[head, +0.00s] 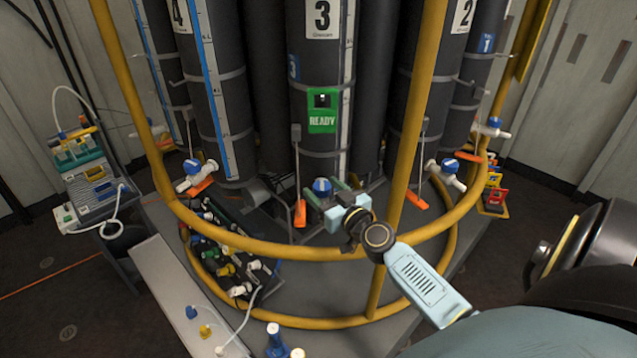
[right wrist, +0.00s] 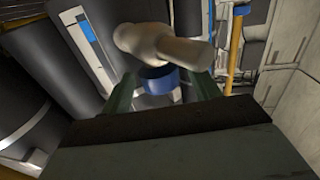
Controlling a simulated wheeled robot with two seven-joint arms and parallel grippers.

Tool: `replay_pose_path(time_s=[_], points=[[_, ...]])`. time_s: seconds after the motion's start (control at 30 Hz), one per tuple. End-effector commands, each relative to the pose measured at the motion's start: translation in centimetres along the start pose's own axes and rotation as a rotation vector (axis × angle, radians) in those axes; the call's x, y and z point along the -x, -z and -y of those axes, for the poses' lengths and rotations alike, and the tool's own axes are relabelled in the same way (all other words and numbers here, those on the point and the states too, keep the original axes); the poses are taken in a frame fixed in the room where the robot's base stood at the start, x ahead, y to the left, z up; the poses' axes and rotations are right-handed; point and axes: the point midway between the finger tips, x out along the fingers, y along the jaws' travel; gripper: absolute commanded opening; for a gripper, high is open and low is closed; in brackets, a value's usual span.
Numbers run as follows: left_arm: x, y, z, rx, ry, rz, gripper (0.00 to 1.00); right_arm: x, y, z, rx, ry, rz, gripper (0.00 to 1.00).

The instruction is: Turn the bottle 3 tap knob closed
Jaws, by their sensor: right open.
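Bottle 3 (head: 320,70) is the dark cylinder in the middle of the head view, with a white number plate and a green READY tag (head: 322,124). Its blue tap knob (head: 322,185) is low at its front. My right gripper (head: 326,190) reaches in from the right at this knob. In the right wrist view the blue knob (right wrist: 160,79) lies between the two open fingers, below the pale tap body (right wrist: 160,46). I cannot tell whether either finger touches it. My left gripper is not in view.
A yellow rail (head: 290,249) curves around the bottles, with an upright post (head: 408,140) right of my gripper. Other blue-knobbed taps sit left (head: 192,167) and right (head: 449,166). A dark crate of fittings (head: 225,250) is at lower left.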

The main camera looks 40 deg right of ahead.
Motion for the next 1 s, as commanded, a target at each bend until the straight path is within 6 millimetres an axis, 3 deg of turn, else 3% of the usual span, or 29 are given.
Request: replay_pose_path(time_s=[0.2,0.57,0.9,1.0], points=[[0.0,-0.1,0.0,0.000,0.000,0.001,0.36,-2.3,0.0,0.0,0.000,0.000,0.000,0.61],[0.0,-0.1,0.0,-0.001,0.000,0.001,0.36,-2.8,-0.1,0.0,0.001,0.000,0.001,0.61],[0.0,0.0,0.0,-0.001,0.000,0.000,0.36,-2.8,0.0,0.0,0.001,0.000,0.001,0.19],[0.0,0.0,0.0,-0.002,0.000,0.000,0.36,-2.8,0.0,0.0,0.001,0.000,0.001,0.16]])
